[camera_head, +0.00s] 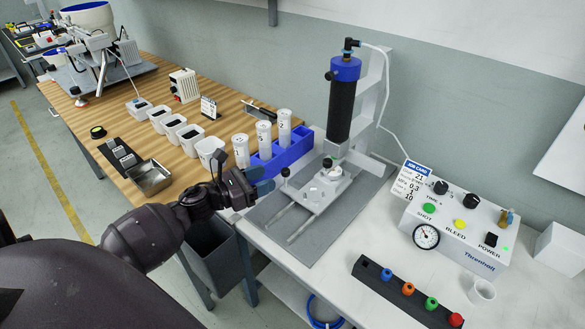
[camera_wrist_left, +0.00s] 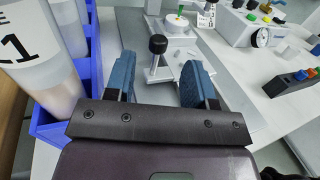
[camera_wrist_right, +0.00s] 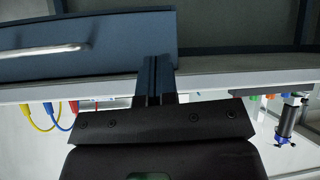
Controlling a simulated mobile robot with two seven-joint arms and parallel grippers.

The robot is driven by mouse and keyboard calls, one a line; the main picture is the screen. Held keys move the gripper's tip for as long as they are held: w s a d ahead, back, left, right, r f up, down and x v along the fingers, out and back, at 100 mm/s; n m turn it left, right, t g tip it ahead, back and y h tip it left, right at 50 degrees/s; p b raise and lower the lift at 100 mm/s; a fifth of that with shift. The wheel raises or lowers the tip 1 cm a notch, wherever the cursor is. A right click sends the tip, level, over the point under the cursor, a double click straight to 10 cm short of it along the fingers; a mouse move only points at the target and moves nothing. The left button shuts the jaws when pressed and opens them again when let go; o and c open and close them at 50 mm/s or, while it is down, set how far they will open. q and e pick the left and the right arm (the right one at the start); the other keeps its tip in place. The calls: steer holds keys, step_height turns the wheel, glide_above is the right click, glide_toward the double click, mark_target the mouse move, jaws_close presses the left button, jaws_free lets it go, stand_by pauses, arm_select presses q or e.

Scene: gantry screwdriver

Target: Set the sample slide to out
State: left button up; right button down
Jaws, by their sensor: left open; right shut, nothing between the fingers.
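The sample slide (camera_head: 322,193) is a pale grey carriage on two rails, standing at their back end below the dark, blue-capped cylinder (camera_head: 341,105). Bare rail (camera_head: 295,229) extends in front of it. A black ball-topped handle (camera_head: 285,173) rises from its left front corner. My left gripper (camera_head: 261,180) is just left of the handle, its blue fingers apart. In the left wrist view the black ball (camera_wrist_left: 158,44) appears beyond and between the open fingers (camera_wrist_left: 158,80); I see no contact. My right gripper shows only in the right wrist view (camera_wrist_right: 157,78), shut and empty.
A blue rack (camera_head: 290,151) with white bottles (camera_head: 264,135) stands close behind my left gripper. A control box (camera_head: 455,230) and a dark holder with coloured pieces (camera_head: 405,290) are on the right. A bin (camera_head: 213,245) stands below the table edge.

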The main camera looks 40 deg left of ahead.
mark_target(282, 171)
arm_select(q)
steer(key=x, duration=0.8)
steer(key=shift+w+d, duration=0.1)
steer(key=shift+w, duration=0.25)
steer(key=shift+c, duration=0.2)
jaws_close()
